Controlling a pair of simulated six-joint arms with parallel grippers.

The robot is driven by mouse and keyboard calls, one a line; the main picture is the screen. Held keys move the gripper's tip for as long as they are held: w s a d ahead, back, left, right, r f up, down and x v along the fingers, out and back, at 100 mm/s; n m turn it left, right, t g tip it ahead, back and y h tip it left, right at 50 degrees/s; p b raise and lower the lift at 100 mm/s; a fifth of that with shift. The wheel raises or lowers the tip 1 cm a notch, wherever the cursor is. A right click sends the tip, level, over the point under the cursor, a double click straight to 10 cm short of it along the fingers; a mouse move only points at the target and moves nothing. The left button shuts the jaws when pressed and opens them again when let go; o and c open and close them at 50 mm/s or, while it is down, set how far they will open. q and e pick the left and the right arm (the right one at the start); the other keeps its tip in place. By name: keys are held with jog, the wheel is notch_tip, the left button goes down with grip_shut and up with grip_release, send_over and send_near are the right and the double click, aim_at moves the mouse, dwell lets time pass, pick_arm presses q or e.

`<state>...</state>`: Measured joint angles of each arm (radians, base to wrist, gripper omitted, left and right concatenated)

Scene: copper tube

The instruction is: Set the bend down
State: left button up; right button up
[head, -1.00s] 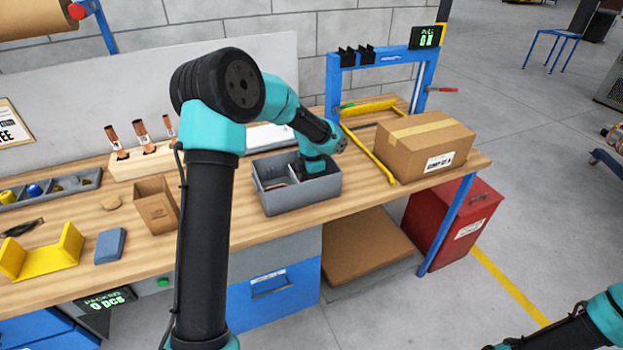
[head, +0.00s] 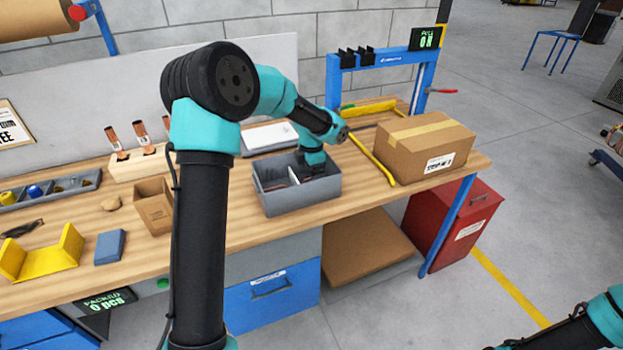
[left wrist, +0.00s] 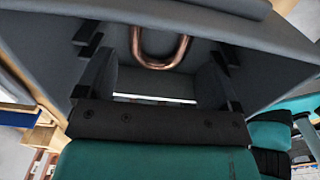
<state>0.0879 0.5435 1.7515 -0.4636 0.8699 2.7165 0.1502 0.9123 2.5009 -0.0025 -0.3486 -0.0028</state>
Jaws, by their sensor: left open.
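The copper bend (left wrist: 160,55) is a shiny U-shaped tube. In the left wrist view it lies against the grey inside of the bin, beyond and between my fingers, with clear space on both sides. My left gripper (left wrist: 155,78) is open with nothing in its jaws. In the head view my left gripper (head: 309,168) is low over the right part of the grey divided bin (head: 304,198). Its fingertips and the bend are hidden there by the bin wall and the gripper. My right gripper is out of view; only part of that arm shows at lower right.
A closed cardboard box (head: 425,145) and a yellow-handled tool (head: 372,160) are right of the bin. A wooden block with copper pieces (head: 140,163), an open small carton (head: 154,208), a blue block (head: 110,246) and a yellow bracket (head: 45,255) are to the left.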

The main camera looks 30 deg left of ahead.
pick_arm(q)
notch_tip(320, 180, up, 8)
jog(key=shift+r, duration=0.25)
dwell(0.5)
